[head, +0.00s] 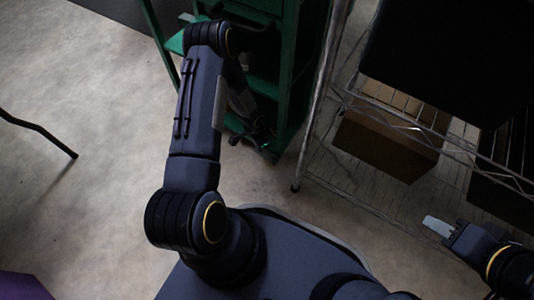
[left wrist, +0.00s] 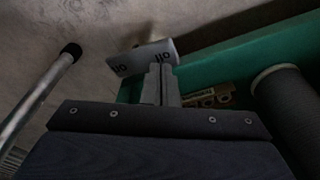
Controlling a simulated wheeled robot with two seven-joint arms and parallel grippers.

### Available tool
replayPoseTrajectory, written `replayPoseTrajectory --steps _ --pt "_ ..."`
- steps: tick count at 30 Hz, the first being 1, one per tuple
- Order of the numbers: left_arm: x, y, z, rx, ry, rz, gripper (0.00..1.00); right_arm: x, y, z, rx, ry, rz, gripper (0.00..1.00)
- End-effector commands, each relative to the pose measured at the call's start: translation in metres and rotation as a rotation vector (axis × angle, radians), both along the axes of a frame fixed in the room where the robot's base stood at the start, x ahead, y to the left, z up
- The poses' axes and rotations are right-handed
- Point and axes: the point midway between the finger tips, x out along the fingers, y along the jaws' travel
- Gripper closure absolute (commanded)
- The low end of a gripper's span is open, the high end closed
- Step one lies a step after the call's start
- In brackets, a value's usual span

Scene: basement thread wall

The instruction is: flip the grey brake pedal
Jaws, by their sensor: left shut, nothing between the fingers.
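My left gripper (left wrist: 160,70) is shut and empty in the left wrist view, its two grey fingers together. In the head view my left arm reaches toward a green frame (head: 291,75), and the forearm largely hides that hand. A small dark part with a bent shape (head: 262,136) shows low by the green frame; I cannot tell whether it is the brake pedal. I cannot make out the grey brake pedal for sure in either view. My right gripper (head: 440,227) is at the right of the head view, away from the green frame; its finger spacing is unclear.
A green surface (left wrist: 225,58) and a dark cylinder (left wrist: 288,105) are at right. A wire rack (head: 310,130) holds a cardboard box (head: 385,140). The floor at left (head: 90,90) is mostly clear.

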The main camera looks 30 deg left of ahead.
Motion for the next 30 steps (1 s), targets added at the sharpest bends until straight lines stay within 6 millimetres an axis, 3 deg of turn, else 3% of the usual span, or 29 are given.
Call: replayPoseTrajectory --steps 30 --pt "0.000 0.000 -0.015 0.000 0.000 0.000 1.00 0.000 0.000 -0.007 0.000 0.000 0.000 0.64"
